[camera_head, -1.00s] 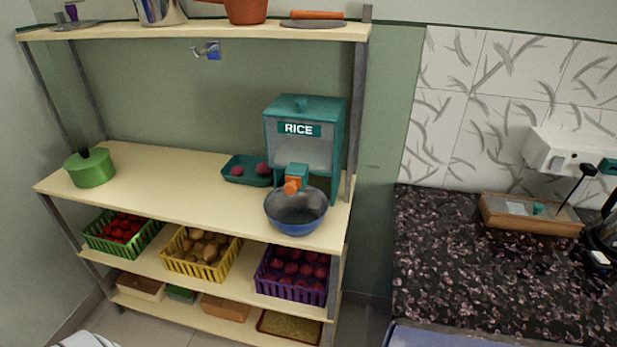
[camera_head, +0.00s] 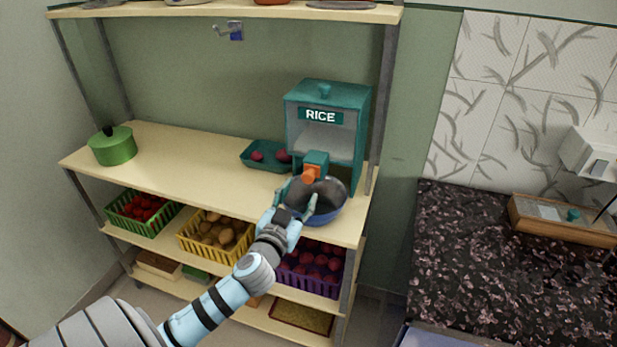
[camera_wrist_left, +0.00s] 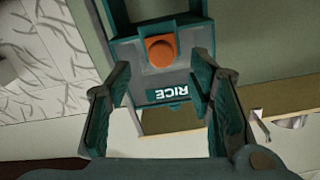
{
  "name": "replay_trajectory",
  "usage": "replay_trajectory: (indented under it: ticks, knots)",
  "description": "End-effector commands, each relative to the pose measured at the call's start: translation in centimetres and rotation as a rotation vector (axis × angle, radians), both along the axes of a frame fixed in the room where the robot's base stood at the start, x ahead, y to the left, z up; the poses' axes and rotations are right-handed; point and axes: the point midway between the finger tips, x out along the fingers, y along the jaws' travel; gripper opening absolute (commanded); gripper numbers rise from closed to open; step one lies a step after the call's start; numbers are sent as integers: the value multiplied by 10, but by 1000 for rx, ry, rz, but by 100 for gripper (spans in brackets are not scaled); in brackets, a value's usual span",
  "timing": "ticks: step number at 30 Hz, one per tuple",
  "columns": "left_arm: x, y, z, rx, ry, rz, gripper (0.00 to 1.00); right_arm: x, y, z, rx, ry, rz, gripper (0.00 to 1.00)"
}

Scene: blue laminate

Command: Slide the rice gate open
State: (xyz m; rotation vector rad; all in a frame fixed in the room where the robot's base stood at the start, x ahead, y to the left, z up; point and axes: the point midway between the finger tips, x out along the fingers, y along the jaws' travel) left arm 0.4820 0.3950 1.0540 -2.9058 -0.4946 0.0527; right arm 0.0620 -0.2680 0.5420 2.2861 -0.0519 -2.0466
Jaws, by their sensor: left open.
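The teal rice dispenser (camera_head: 323,140) stands on the cream shelf at the right end, with a RICE label. Its spout (camera_head: 317,158) carries an orange gate knob (camera_head: 311,174). A blue bowl (camera_head: 330,206) sits below the spout. My left gripper (camera_head: 301,192) is open in front of the knob and partly covers the bowl. In the left wrist view the dispenser appears upside down, and the orange knob (camera_wrist_left: 161,51) lies between and beyond the open fingers (camera_wrist_left: 160,72), with nothing gripped. My right gripper is not in view.
A teal tray (camera_head: 248,163) with red produce lies left of the dispenser. A green pot (camera_head: 113,149) stands at the shelf's left end. A metal shelf post (camera_head: 382,95) rises close to the dispenser's right. The shelf middle is clear.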

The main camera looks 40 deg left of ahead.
Motion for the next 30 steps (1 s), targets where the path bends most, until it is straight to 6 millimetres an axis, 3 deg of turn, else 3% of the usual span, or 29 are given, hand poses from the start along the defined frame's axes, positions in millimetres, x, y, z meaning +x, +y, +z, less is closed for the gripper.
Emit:
replay_trajectory:
  ticks: [3,9,19,20,28,30]
  knots:
    - [33,11,2,-3,-1,2,48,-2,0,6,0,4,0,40]
    - [66,22,0,-1,1,-1,48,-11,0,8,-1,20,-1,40]
    - [73,25,-1,-1,2,-2,48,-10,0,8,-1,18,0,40]
    - [73,25,-1,-1,2,-2,46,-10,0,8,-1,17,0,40]
    - [73,25,-1,-1,2,-2,3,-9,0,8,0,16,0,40]
    - [73,25,-1,-1,2,-2,0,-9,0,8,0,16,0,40]
